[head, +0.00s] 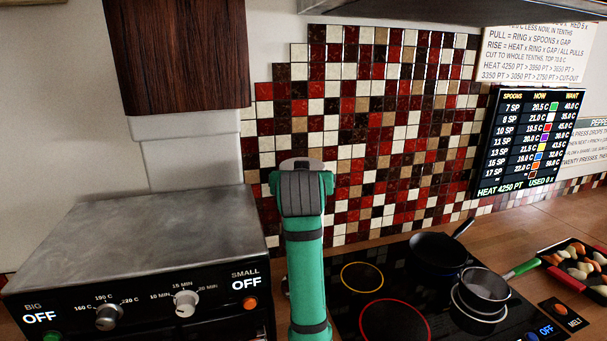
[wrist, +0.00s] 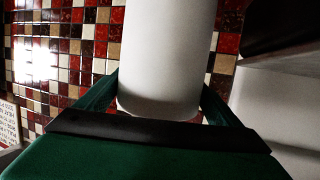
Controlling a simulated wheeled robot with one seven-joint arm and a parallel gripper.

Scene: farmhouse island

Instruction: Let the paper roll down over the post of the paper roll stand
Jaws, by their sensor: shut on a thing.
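The white paper roll (wrist: 167,55) fills the middle of the wrist view and runs up out of the frame. My gripper (wrist: 160,85) is shut on it, with one green finger against each side. In the head view my gripper (head: 302,188) is raised in front of the tiled wall, and my arm hides most of the roll. Only a pale bit shows above the gripper there. The paper roll stand and its post cannot be made out in either view.
A metal-topped oven (head: 140,230) stands left of my arm, below a dark wooden cabinet (head: 178,55). A black hob (head: 375,285) with a frying pan (head: 437,247) and a saucepan (head: 485,285) lies to the right. A tray of vegetables (head: 553,262) and a screen (head: 530,140) are farther right.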

